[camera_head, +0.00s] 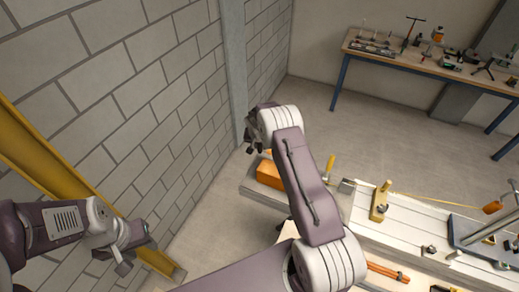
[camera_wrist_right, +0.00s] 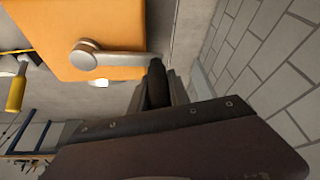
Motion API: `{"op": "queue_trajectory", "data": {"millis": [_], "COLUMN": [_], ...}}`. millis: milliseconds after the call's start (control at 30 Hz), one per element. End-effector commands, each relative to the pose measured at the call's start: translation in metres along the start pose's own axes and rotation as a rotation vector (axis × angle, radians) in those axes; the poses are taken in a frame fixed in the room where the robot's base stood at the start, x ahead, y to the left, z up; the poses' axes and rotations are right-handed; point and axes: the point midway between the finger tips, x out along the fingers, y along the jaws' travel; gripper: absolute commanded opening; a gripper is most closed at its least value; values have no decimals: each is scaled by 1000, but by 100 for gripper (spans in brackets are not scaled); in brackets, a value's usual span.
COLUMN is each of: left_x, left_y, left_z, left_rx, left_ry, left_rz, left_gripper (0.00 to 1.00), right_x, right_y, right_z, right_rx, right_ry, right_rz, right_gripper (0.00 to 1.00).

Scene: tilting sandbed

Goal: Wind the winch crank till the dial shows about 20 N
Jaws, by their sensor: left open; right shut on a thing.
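The orange winch box (camera_head: 268,174) sits at the left end of the bench, partly behind my right arm. In the right wrist view its orange face (camera_wrist_right: 120,20) fills the upper left. The grey winch crank (camera_wrist_right: 112,58) runs from a round hub to the right, ending at the fingers of my right gripper (camera_wrist_right: 156,88). That gripper is shut on the crank's handle, which the fingers mostly hide. In the head view my right gripper (camera_head: 254,144) is at the box's upper left. My left gripper (camera_head: 126,258) is open and empty at the lower left. I cannot make out the dial.
A white plank bed (camera_head: 415,235) lies right of the winch, with a wooden block (camera_head: 380,202) and a yellow cord (camera_head: 435,198). A yellow-handled tool (camera_head: 330,164) stands behind. A grey block wall (camera_head: 120,90) is close on the left. A workbench (camera_head: 430,68) stands at the back.

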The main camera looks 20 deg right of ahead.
Motion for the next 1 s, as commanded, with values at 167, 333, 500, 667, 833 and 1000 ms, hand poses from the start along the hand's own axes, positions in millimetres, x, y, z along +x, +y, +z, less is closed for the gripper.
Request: {"op": "queue_trajectory", "data": {"millis": [167, 333, 500, 667, 833, 1000], "left_x": [60, 84, 88, 86, 86, 86], "left_y": [-1, -2, -2, -2, -2, -2], "left_z": [7, 9, 9, 9, 9, 9], "left_rx": [0, 0, 0, 0, 0, 0], "left_ry": [-1, -1, -1, -1, -1, -1], "left_rz": [0, 0, 0, 0, 0, 0], "left_gripper": [41, 41, 41, 41, 41, 41], "right_x": [17, 16, 13, 11, 11, 12], "right_y": [6, 15, 22, 23, 23, 23], "right_z": [-10, -21, -30, -31, -31, -30], "right_rx": [125, 234, 240, 238, 237, 237], "right_ry": [11, 8, 7, 6, 6, 5], "right_rz": [47, 92, 97, 97, 98, 97], "right_gripper": [0, 0, 0, 0, 39, 44]}}
